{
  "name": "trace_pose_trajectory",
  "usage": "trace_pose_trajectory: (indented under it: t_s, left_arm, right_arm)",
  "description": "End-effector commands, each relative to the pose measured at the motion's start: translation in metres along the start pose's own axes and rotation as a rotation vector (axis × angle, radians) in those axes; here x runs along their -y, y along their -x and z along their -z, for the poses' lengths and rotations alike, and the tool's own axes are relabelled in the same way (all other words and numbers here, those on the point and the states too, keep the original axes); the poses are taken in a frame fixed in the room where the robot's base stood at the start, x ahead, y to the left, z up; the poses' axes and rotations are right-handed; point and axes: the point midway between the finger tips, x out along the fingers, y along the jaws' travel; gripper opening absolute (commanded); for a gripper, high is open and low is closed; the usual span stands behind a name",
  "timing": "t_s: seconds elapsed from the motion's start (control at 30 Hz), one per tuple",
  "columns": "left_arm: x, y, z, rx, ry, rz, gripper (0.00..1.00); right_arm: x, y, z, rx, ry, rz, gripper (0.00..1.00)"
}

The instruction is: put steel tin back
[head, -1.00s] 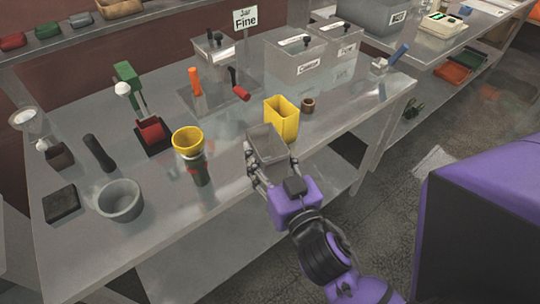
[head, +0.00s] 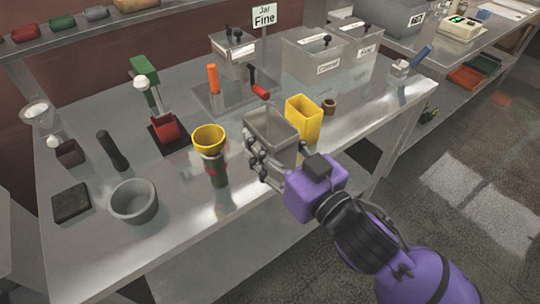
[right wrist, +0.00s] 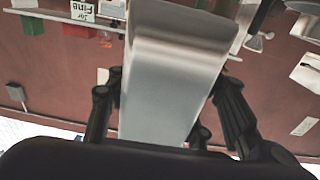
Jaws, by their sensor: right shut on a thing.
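The steel tin (head: 272,132) is an open-topped, grey square tin in the head view. My right gripper (head: 262,160) is shut on it and holds it near the table's front edge, left of the yellow tin (head: 303,120). In the right wrist view the tin's smooth wall (right wrist: 172,75) fills the middle, between the dark fingers of my right gripper (right wrist: 165,110). I cannot tell whether the tin's base touches the table. My left gripper is not in view.
A dark jar with a yellow funnel (head: 209,139) stands left of the tin. Behind are a steel tray with orange-handled (head: 212,78) and red-handled tools, and lidded steel bins (head: 315,62). A small brown ring (head: 329,106) sits right of the yellow tin. A grey bowl (head: 134,203) stands front left.

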Motion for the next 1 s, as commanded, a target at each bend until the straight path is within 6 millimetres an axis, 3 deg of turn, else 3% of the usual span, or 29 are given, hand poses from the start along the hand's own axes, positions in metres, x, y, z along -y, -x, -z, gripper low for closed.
trace_pose_trajectory:
  t_s: [0.17,0.47,0.6,1.0]
  left_arm:
    - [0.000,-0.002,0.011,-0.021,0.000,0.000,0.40]
    - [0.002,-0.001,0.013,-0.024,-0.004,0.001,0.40]
    - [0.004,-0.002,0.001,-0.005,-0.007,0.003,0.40]
    - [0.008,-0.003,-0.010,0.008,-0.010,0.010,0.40]
  right_arm:
    - [-0.007,-0.019,-0.008,-0.001,0.004,0.025,0.17]
    - [-0.051,-0.079,-0.039,-0.001,0.003,0.022,0.17]
    - [-0.063,-0.097,-0.071,0.002,-0.002,0.022,0.17]
    - [-0.078,-0.118,-0.102,-0.001,-0.002,0.023,0.17]
